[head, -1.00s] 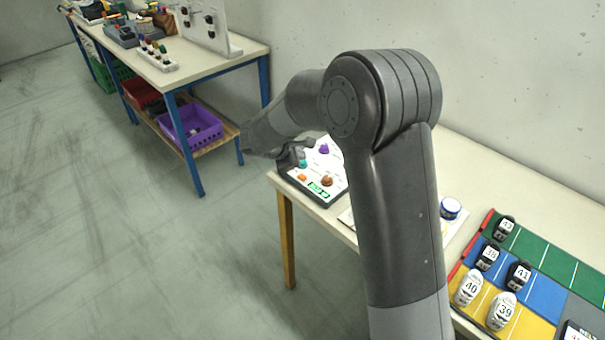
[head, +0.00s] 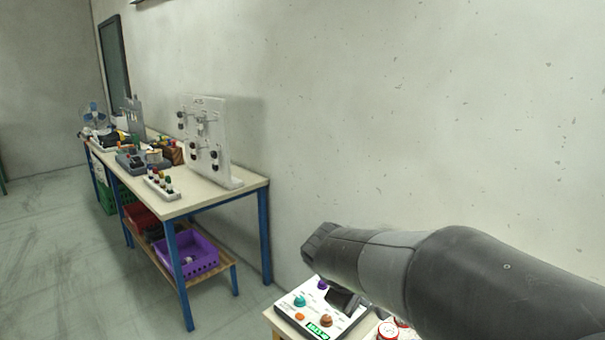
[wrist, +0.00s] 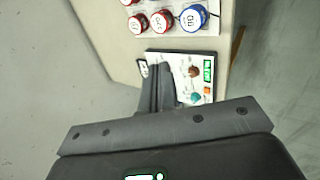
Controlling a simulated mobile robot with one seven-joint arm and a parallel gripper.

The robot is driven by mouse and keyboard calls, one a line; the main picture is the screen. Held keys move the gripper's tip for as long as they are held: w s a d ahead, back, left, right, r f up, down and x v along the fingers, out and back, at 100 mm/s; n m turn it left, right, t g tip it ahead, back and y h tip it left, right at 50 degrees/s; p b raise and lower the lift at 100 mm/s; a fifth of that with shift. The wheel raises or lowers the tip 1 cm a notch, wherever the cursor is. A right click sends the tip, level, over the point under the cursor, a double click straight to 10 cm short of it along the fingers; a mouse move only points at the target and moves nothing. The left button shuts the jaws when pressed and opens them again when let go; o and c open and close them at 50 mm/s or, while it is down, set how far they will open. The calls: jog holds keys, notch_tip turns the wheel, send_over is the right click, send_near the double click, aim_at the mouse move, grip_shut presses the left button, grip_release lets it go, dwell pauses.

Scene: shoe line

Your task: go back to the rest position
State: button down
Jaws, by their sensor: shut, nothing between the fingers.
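My arm enters the head view from the lower right. My gripper (head: 343,299) is at its end, partly hidden by the arm, in front of the white panel (head: 291,303) with coloured knobs and a green display. In the wrist view my gripper (wrist: 157,88) shows its two dark fingers together, with nothing between them. The fingers overlap the edge of the white panel (wrist: 183,62) there. I cannot tell the exact gap between fingers and panel.
Red-lidded tins (head: 388,330) stand beside the panel; the wrist view also shows a blue-lidded tin (wrist: 193,18). A blue-legged table (head: 222,200) with an upright white board (head: 222,150) stands at left, a purple crate (head: 190,257) below it. The floor at left is clear.

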jog(key=s+d+r+m+y, duration=0.1)
jog(key=s+m, duration=0.3)
jog(key=s, duration=0.5)
jog(key=s+d+r+m+t+y, duration=0.1)
jog(key=s+m+y, duration=0.3)
jog(key=s, duration=0.6)
jog(key=shift+s+d+r+m, duration=0.15)
jog(key=shift+d+r+m, duration=0.2)
jog(key=shift+m, duration=0.35)
jog(key=c, duration=2.2)
grip_release()
